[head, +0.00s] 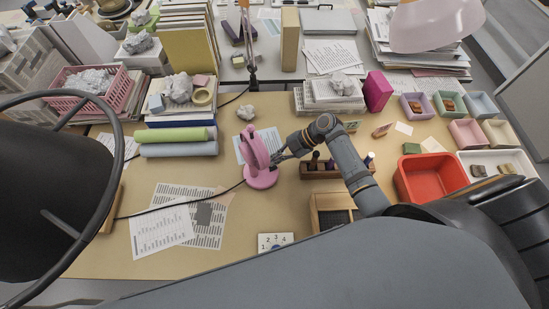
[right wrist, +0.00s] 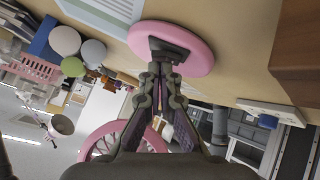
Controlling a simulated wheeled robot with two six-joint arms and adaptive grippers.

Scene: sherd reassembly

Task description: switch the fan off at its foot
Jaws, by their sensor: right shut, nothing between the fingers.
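The pink fan (head: 254,151) stands on the desk, its round foot (head: 262,179) flat on the top. In the right wrist view the foot (right wrist: 202,52) is a pink disc with a dark block (right wrist: 166,46) on it, and part of the pink fan cage (right wrist: 98,143) shows below. My right gripper (head: 277,158) is beside the fan on its right. Its fingers (right wrist: 166,68) are shut and empty, with the tips at the dark block. I cannot tell whether they touch it. The switch itself is not clearly visible. My left gripper is not in view.
A wooden rack of small bottles (head: 322,172) stands right of the fan, partly behind my arm. A red bin (head: 402,186) is farther right. Rolled green tube (head: 172,134), printed sheets (head: 160,229) and a black cable (head: 190,202) lie left. Bare desk shows in front of the fan.

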